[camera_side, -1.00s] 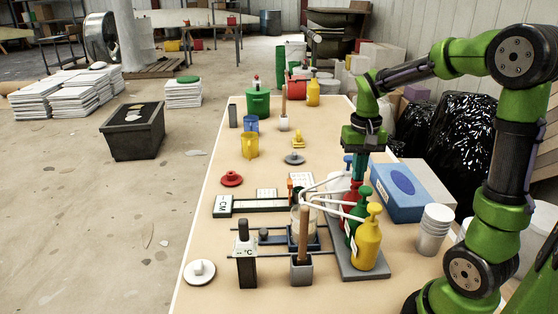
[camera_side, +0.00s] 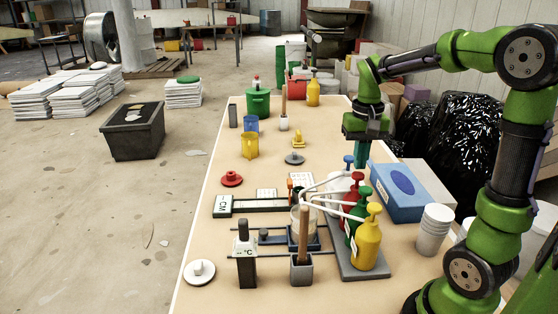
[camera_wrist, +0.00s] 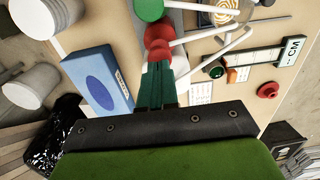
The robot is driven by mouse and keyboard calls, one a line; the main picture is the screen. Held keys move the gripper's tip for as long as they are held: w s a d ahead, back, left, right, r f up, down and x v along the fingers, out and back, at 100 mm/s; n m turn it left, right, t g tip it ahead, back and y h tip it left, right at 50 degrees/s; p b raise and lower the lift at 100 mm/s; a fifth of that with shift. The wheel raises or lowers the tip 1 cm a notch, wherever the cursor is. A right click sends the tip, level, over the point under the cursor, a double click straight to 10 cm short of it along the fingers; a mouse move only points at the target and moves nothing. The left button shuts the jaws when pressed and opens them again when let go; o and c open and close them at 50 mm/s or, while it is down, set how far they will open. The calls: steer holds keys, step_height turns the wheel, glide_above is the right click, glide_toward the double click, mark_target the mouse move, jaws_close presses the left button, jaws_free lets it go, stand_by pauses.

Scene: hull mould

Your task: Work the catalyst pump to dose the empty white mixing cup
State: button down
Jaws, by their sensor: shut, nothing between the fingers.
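Pump bottles with blue (camera_side: 348,161), red (camera_side: 357,178), green (camera_side: 364,195) and yellow (camera_side: 368,240) heads stand in a row on a grey tray (camera_side: 362,273). Their white spouts reach left over a pale cup (camera_side: 302,222) beside the rail. Which pump holds catalyst cannot be read. My gripper (camera_side: 361,165) is shut and empty, above and slightly behind the red pump head. In the wrist view my fingertips (camera_wrist: 158,68) point towards the red head (camera_wrist: 158,45), with the green head (camera_wrist: 149,10) beyond it.
A blue box (camera_side: 398,192) lies right of the pumps, with stacked white cups (camera_side: 434,228) nearer me. A wooden-handled tool stands in a grey holder (camera_side: 301,270) in front of the cup.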

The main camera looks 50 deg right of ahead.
steer(key=shift+r, duration=0.1)
step_height(320, 180, up, 6)
steer(key=shift+f, duration=0.1)
stand_by(0.4)
steer(key=s+a+f+n+t+y, duration=0.1)
steer(key=s+a+n+t, duration=0.1)
steer(key=a, duration=0.6)
steer(key=s+a+f+n+t+y, duration=0.1)
steer(key=s+a+n+t, duration=0.2)
steer(key=a, duration=0.6)
steer(key=shift+s+a+t, duration=0.3)
steer(key=shift+s+t, duration=0.35)
steer(key=shift+t, duration=0.45)
